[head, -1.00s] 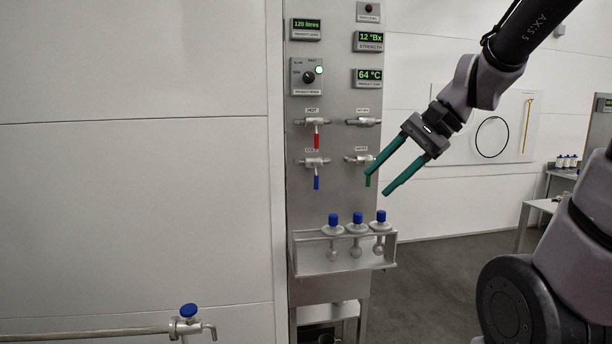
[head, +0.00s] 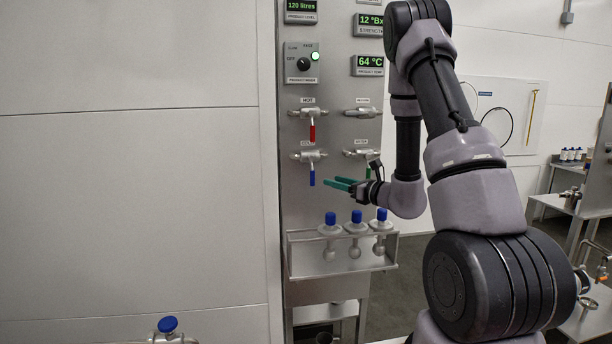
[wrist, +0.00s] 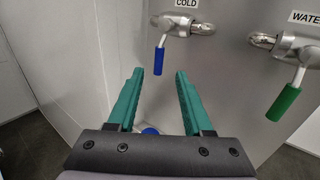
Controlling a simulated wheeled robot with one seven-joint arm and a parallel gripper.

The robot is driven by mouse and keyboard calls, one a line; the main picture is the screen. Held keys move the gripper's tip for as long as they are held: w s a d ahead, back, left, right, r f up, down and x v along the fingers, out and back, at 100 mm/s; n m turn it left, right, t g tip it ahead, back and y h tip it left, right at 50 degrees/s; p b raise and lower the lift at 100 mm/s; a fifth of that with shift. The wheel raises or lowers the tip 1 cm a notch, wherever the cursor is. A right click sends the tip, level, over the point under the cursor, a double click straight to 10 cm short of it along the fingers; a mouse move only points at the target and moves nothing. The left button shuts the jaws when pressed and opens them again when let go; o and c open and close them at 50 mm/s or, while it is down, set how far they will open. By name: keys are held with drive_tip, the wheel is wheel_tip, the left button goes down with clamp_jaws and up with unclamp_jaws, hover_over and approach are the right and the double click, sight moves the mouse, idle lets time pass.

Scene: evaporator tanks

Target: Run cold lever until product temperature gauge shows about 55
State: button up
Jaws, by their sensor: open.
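The cold lever has a blue handle (head: 312,177) hanging straight down from its valve on the steel panel. It also shows in the wrist view (wrist: 160,60), under the COLD label, just beyond and between my fingertips. My gripper (head: 335,182) is open and empty, its teal fingers pointing left a little right of the blue handle. The fingers also frame the handle in the wrist view (wrist: 160,78), apart from it as far as I can see. The product temperature gauge (head: 369,65) reads 64 °C in green.
The red hot lever (head: 312,132) hangs above the cold one. The green water lever (wrist: 284,102) is to the right. A rack (head: 343,262) with several blue-capped flasks stands below my gripper. A blue-knobbed tap (head: 168,325) is at lower left.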

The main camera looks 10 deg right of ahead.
sight(312, 175)
drive_tip(key=x, duration=1)
drive_tip(key=shift+w+a, duration=0.25)
clamp_jaws()
idle(1.0)
